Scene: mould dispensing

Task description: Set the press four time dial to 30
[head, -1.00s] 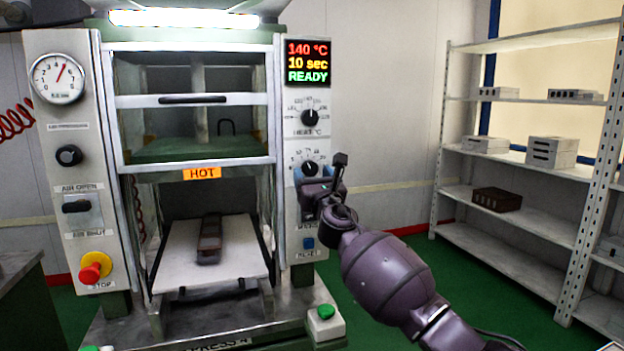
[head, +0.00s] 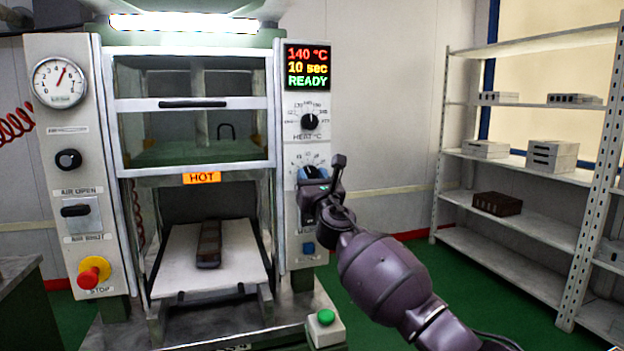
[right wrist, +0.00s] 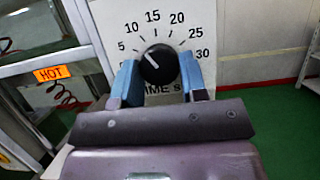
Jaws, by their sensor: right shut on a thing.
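The press (head: 190,108) stands ahead in the head view. Its black time dial (right wrist: 158,66) shows in the right wrist view, inside a printed scale from 5 to 30. The dial's white mark points up and left, near 10. My right gripper (right wrist: 154,78) has its blue fingers on either side of the dial and is shut on it. In the head view my right gripper (head: 312,180) hides most of the dial. The display (head: 307,66) reads 140 °C, 10 sec, READY. My left gripper is not in view.
The heat dial (head: 310,121) sits just above the time dial. A blue button (head: 308,248) is below it, and a green button (head: 326,317) is at the lower front. A HOT label (head: 202,178) marks the press opening. Shelves (head: 520,235) stand at the right.

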